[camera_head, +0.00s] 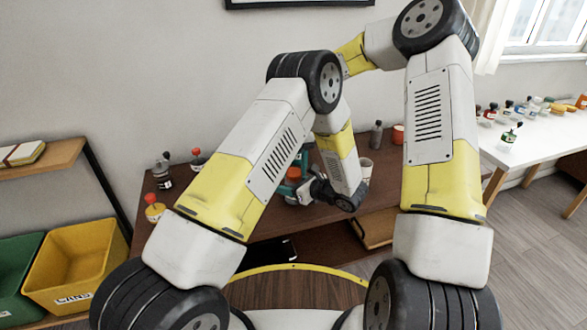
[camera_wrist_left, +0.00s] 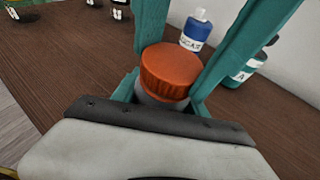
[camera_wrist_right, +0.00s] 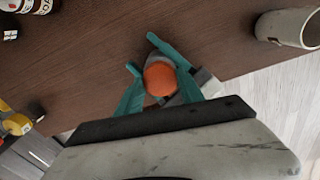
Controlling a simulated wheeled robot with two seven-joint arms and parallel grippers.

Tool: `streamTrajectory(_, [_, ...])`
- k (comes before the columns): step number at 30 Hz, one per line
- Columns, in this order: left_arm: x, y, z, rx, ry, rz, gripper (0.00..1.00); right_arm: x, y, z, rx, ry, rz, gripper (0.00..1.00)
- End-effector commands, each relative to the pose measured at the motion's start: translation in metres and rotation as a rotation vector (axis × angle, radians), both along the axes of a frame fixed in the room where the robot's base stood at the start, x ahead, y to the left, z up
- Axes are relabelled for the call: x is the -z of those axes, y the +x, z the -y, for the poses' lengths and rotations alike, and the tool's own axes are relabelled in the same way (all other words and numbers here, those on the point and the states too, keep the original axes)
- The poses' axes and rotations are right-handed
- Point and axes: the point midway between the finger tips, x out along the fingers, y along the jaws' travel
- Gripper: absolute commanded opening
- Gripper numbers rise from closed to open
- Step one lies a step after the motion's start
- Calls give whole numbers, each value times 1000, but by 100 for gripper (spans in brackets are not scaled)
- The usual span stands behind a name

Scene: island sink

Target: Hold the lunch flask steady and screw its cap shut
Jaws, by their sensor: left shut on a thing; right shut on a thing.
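The lunch flask's orange cap (camera_wrist_left: 169,70) sits on its grey body (camera_wrist_left: 160,99) in the left wrist view; most of the body is hidden. The cap (camera_wrist_right: 160,78) shows from above in the right wrist view. My left gripper (camera_wrist_left: 165,103) is shut on the flask body from the side, just below the cap. My right gripper (camera_wrist_right: 158,80) reaches down from above, shut on the cap with teal fingers on either side. In the head view the cap (camera_head: 293,173) is small and partly covered by my arms. How tightly it is seated cannot be told.
The flask is over a brown table (camera_head: 240,222). A blue bottle (camera_wrist_left: 195,32) and a teal bottle (camera_wrist_left: 245,68) stand close behind it. A pale cup (camera_wrist_right: 288,28) stands near the table's edge. Several jars stand at the table's left, including a yellow one (camera_head: 154,210).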

Motion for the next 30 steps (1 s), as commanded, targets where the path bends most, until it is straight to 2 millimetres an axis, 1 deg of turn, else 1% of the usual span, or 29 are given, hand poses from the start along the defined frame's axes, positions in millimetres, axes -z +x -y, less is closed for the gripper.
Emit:
streamTrajectory(1, [0, 0, 0, 0, 1, 1, 0, 0, 0, 0, 57, -2, 1, 0])
streamTrajectory(4, [0, 0, 0, -1, 1, 0, 0, 0, 0, 0, 136, 0, 1, 0])
streamTrajectory(12, [0, 0, 0, -1, 0, 1, 0, 0, 0, 0, 146, 0, 0, 0])
streamTrajectory(13, [0, 0, 0, -1, 0, 1, 0, 0, 0, 0, 146, 0, 1, 50])
streamTrajectory(15, [0, 0, 0, 0, 0, 1, 0, 0, 0, 0, 146, 0, 1, 64])
streamTrajectory(16, [0, 0, 0, 0, 0, 1, 0, 0, 0, 0, 145, 0, 0, 66])
streamTrajectory(27, [0, 0, -2, -3, 2, 1, 0, 0, 0, 2, 146, -3, 0, 66])
streamTrajectory(30, [0, 0, -2, -4, 2, 1, 0, -3, 0, 2, 147, -4, 1, 66])
